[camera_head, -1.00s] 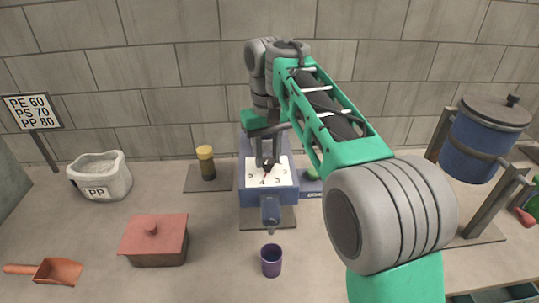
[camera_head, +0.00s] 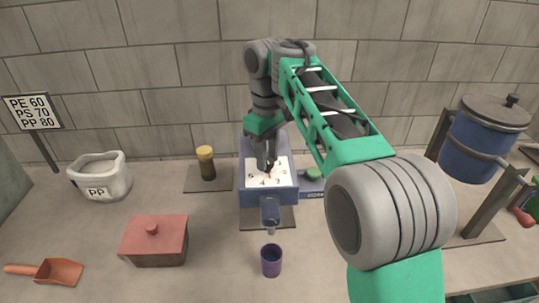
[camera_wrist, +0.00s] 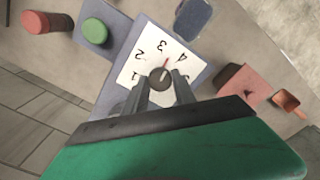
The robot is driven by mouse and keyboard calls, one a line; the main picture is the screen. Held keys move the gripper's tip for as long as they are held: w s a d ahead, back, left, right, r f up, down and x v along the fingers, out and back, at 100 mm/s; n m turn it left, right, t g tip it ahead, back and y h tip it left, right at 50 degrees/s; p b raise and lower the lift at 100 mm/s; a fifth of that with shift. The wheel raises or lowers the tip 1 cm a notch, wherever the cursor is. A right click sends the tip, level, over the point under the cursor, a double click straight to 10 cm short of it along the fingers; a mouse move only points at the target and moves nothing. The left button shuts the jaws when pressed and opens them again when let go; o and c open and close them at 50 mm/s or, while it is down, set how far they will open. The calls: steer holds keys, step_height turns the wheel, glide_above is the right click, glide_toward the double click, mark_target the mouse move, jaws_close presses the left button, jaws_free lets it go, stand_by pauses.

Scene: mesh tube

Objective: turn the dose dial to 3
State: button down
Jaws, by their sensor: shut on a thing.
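The dose dial is a small dark knob (camera_wrist: 160,78) on a white numbered plate (camera_wrist: 135,68), with 1, 2, 3 and 4 readable in the wrist view. A red pointer line (camera_wrist: 167,62) lies between 3 and 4, seeming a little nearer 3. The plate is on top of a blue dispenser (camera_head: 250,196), which also shows in the head view. My gripper (camera_wrist: 162,84) is shut on the knob from above, one finger on each side. In the head view my gripper hides most of the knob.
A purple cup (camera_head: 271,262) stands below the dispenser's spout (camera_head: 270,213). A green button (camera_wrist: 94,32) sits beside the dispenser. A red lidded box (camera_head: 155,240), a PP container (camera_head: 100,180) and a yellow-capped jar (camera_head: 206,165) stand left. A blue vessel (camera_head: 480,145) stands right.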

steer(key=n, duration=0.4)
stand_by(0.5)
steer(key=c, duration=1)
jaws_free()
step_height(320, 180, up, 8)
steer(key=p, duration=0.7)
steer(key=shift+p, duration=0.3)
steer(key=shift+f, duration=0.15)
